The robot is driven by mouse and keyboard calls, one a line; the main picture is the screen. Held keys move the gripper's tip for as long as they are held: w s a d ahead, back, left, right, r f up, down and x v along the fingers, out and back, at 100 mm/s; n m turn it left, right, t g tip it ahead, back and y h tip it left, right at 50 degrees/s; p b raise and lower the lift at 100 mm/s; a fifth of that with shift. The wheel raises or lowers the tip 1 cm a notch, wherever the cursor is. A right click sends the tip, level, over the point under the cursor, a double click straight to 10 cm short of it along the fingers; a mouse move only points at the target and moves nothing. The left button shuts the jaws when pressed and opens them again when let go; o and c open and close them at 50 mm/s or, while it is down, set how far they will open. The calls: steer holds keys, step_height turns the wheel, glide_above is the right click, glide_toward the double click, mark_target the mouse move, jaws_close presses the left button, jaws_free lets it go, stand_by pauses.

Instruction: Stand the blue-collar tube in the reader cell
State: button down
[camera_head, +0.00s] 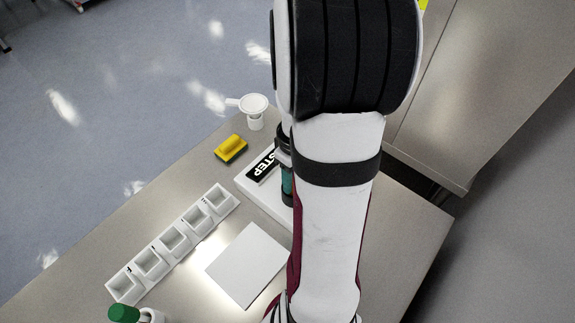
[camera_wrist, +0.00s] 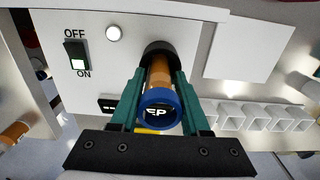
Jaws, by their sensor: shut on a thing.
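The blue-collar tube (camera_wrist: 158,80) has an orange-brown body and a blue ring (camera_wrist: 160,108) at its near end. Dark ground with the white letters "EP" shows inside the ring. My gripper (camera_wrist: 161,75) is shut on the tube, a green finger on each side. The tube's far end meets a dark round opening (camera_wrist: 163,48) in the white reader housing (camera_wrist: 88,20); how deep it sits I cannot tell. In the head view my gripper (camera_head: 287,180) shows as a green sliver at the housing (camera_head: 250,186), mostly hidden by my arm; the tube is hidden there.
The housing carries an OFF/ON switch (camera_wrist: 77,55), a round white lamp (camera_wrist: 113,34) and a black "STEP" label (camera_head: 261,164). A row of white cups (camera_head: 175,240), a white plate (camera_head: 247,265), a yellow block (camera_head: 231,148), a white funnel-like piece (camera_head: 254,108) and a green-capped bottle (camera_head: 124,313) stand nearby.

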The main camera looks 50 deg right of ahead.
steer(key=shift+c, duration=1.9)
jaws_free()
step_height(320, 180, up, 12)
steer(key=shift+r, duration=0.1)
steer(key=a+m, duration=0.2)
steer(key=a, duration=1.2)
steer(key=s+a+f+m+y, duration=0.1)
steer(key=s+a+m, duration=0.2)
steer(key=s+a, duration=0.4)
steer(key=a, duration=0.3)
steer(key=shift+a+f+m+y, duration=0.15)
steer(key=shift+a+m+y, duration=0.15)
steer(key=shift+y, duration=0.1)
